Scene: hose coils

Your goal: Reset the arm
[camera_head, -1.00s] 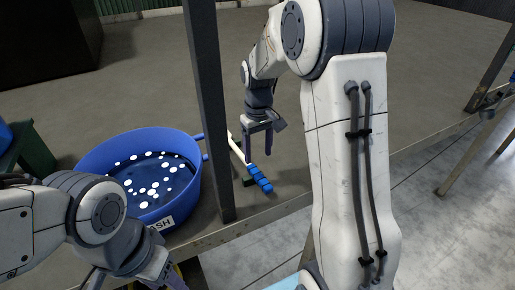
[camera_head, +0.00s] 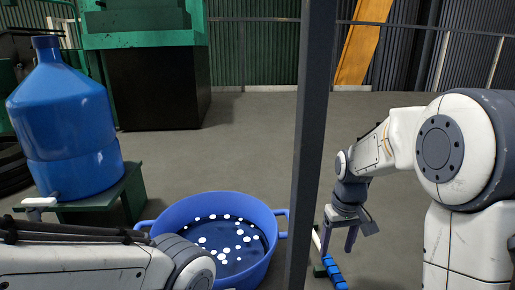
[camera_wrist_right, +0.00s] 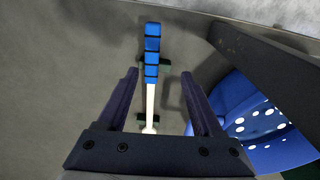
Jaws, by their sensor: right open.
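My right gripper (camera_head: 339,248) is open and points down in the head view, just right of the dark post. In the right wrist view its two dark fingers (camera_wrist_right: 160,76) stand apart with nothing held between them. Beyond them lies a thin white rod with a blue segmented grip (camera_wrist_right: 152,62), on small dark green supports. The rod with its blue grip also shows in the head view (camera_head: 335,274), below the right gripper. My left arm comes in from the lower left; its gripper is out of frame.
A blue tub (camera_head: 275,250) with white spots inside stands left of the dark upright post (camera_head: 310,130). A large blue jug (camera_head: 65,125) with a tap sits on a green stand (camera_head: 133,190). Open grey floor stretches behind, up to a green and dark cabinet (camera_head: 160,85).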

